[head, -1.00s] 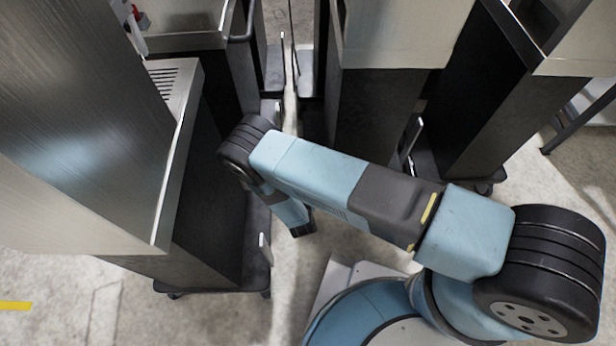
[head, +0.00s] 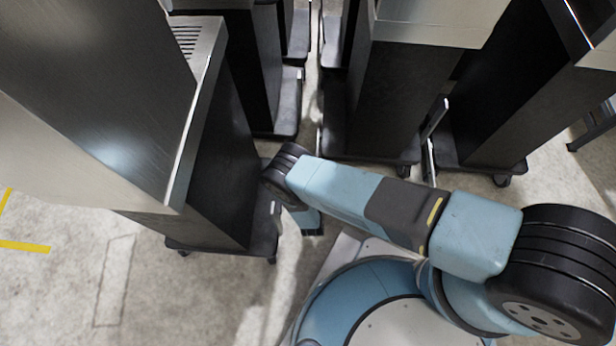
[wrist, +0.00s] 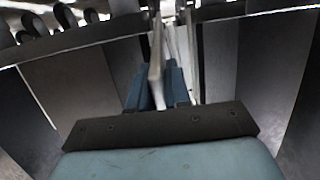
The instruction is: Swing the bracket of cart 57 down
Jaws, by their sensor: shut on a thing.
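My gripper shows in the wrist view (wrist: 158,90), its two blue fingers shut on a pale, thin, flat bar (wrist: 156,72) that looks like a cart bracket. The bar runs upright and away between the fingers. In the head view my arm reaches left, and its end points down beside the base of the left cart (head: 225,245); the fingertips are hidden there. A small pale upright tab (head: 275,210) shows at that base's right edge. No cart number is readable, so I cannot tell which cart is 57.
Tall metal dispensers on dark wheeled carts stand close around, including a middle cart (head: 385,110) and a right cart (head: 500,120). Metal bars (head: 436,120) stand between those two. Narrow gaps separate the carts. Open concrete floor lies at the lower left, with a yellow line (head: 25,247).

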